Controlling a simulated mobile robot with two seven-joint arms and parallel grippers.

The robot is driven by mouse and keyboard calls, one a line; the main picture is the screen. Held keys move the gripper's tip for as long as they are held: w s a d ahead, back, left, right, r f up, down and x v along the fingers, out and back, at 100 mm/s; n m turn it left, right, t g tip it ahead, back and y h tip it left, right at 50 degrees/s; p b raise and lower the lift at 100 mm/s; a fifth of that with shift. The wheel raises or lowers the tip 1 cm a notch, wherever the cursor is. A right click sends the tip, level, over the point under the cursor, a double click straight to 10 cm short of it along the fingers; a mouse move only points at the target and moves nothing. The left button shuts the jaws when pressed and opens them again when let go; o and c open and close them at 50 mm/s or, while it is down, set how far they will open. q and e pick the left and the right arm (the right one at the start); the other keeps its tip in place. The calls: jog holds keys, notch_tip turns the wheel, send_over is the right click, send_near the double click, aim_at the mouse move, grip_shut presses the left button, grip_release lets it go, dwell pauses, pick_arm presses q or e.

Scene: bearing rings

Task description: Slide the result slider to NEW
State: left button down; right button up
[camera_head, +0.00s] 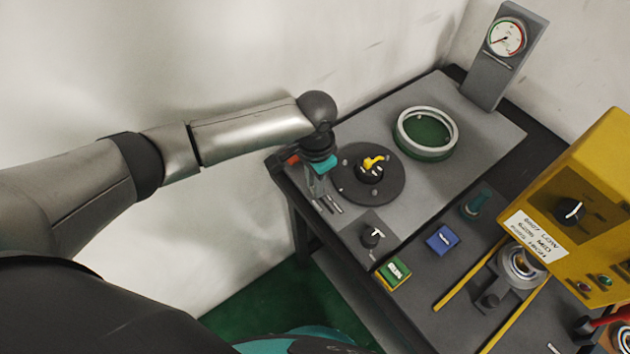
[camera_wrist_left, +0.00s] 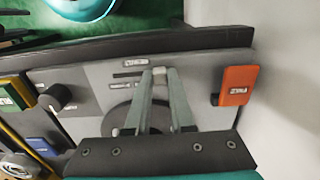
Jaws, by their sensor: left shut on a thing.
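The result slider shows in the left wrist view as a small pale knob (camera_wrist_left: 159,71) on a grey panel with a dark slot and small labels. The labels are too small to read, so I cannot tell which end is NEW. My left gripper (camera_head: 320,193) reaches down to the slider panel (camera_head: 327,205) at the bench's left edge. In the left wrist view its two fingers (camera_wrist_left: 158,76) are shut on the slider knob, which they partly hide. My right gripper is not in view.
A dark round turntable (camera_head: 350,187) with a yellow piece stands just right of the gripper. A ring (camera_head: 427,132) lies behind it. A black knob (camera_head: 371,235), green block (camera_head: 394,273) and blue block (camera_head: 442,240) are nearer. An orange labelled block (camera_wrist_left: 237,86) stands beside the panel.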

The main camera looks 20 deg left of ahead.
aim_at(323, 202)
pick_arm(q)
jog(key=shift+s+d+r+p, duration=0.15)
jog(key=shift+s+d+p, duration=0.15)
jog(key=shift+d+p, duration=0.25)
jog(key=shift+s+d+p, duration=0.6)
jog(key=shift+d+p, duration=0.05)
jog(key=shift+p, duration=0.25)
jog(key=c, duration=0.8)
grip_release()
jog(key=shift+o, duration=0.2)
notch_tip(323, 202, up, 15)
jog(key=p, duration=0.3)
